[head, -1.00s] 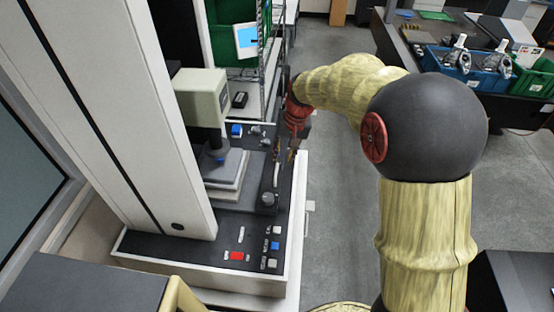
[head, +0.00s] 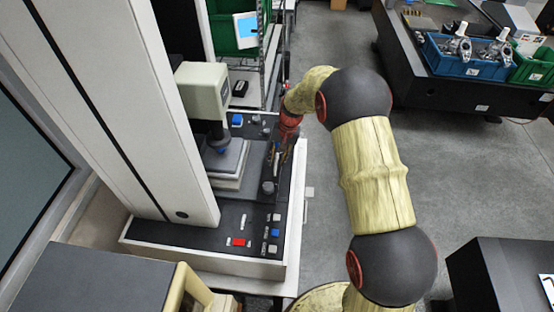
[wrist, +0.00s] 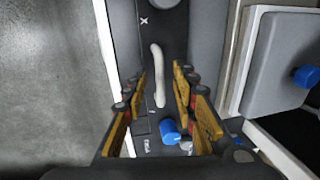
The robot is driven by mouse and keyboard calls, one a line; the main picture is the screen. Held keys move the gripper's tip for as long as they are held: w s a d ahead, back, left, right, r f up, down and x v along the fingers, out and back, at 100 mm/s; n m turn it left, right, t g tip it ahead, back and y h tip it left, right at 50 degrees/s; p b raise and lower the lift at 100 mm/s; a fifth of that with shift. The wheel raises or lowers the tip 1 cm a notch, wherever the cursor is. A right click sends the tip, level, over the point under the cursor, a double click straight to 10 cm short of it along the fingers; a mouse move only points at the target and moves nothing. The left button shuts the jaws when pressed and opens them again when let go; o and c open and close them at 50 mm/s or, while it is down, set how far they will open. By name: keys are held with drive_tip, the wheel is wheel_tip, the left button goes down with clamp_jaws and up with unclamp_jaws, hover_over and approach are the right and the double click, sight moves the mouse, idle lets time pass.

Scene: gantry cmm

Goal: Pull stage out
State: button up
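The stage (head: 229,165) is a grey square plate on a lighter block, on the machine's dark bed under the probe head. It also shows at the right of the wrist view (wrist: 275,65), with a blue probe tip (wrist: 305,76) over it. A pale, slightly curved bar handle (wrist: 158,75) stands on a dark panel left of the stage in the wrist view. My gripper (wrist: 159,78) is open, its yellow-padded fingers on either side of the handle in the picture. I see a gap on both sides; depth is unclear. In the head view my gripper (head: 279,152) is small and partly hidden.
A blue knob (wrist: 169,131) sits on the panel near the handle's lower end. The front panel carries a red button (head: 239,242) and several others. A tall white column (head: 110,100) stands left. The floor (head: 340,60) to the right is clear up to a dark bench with bins.

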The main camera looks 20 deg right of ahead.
drive_tip(key=shift+f, duration=0.4)
drive_tip(key=shift+c, duration=0.3)
clamp_jaws()
idle(0.5)
